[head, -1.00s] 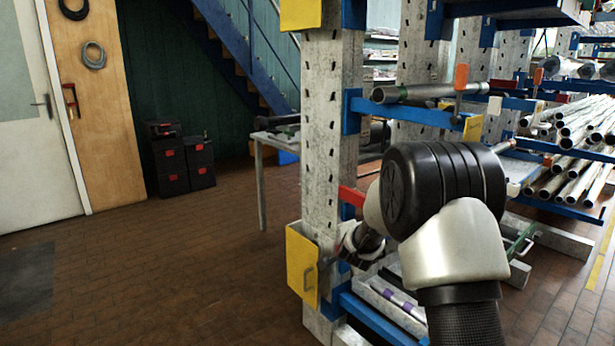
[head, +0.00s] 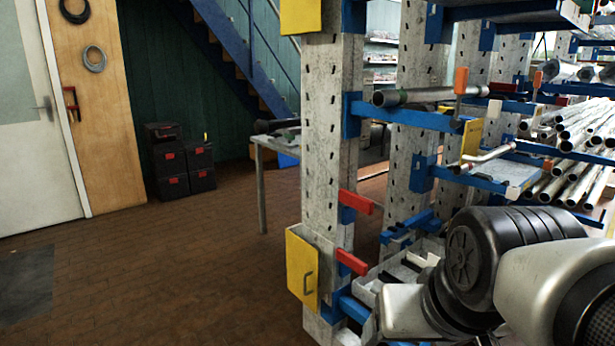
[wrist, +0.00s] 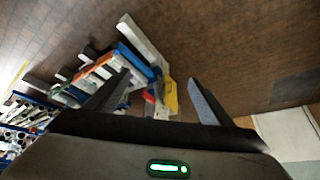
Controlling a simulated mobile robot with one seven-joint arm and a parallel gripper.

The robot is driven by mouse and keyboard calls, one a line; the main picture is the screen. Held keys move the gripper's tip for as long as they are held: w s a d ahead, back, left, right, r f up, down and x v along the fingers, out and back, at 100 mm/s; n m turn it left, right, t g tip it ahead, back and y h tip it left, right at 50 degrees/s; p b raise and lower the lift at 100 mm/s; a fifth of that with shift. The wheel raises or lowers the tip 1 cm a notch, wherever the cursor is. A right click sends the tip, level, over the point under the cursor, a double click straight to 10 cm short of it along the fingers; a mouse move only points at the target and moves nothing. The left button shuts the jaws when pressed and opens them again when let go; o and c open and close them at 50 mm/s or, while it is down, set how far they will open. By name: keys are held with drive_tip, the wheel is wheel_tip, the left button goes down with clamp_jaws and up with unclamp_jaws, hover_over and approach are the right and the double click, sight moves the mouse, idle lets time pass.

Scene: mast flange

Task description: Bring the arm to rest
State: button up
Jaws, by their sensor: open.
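My gripper (wrist: 157,78) shows in the wrist view with its two fingers wide apart and nothing between them that it holds. In the head view my arm's links fill the lower right corner, beside the rack, and the gripper itself cannot be seen. The wrist view looks toward the brown floor (wrist: 235,45) and the rack's yellow box (wrist: 171,95), which lies beyond the fingers. I cannot tell whether the arm touches the rack.
The grey rack upright (head: 325,140) carries a yellow box (head: 302,268) and red-tipped blue arms (head: 352,262). A pipe (head: 430,95) lies on an upper arm, and many tubes (head: 575,135) lie at right. A grey table (head: 262,140) stands behind. The floor (head: 150,270) at left is clear.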

wheel_tip(320, 180, up, 28)
drive_tip(key=s+p, duration=0.1)
drive_tip(key=p, duration=2.7)
drive_tip(key=shift+s+d+f, duration=0.2)
drive_tip(key=shift+s+f, duration=0.05)
drive_tip(key=shift+s, duration=0.15)
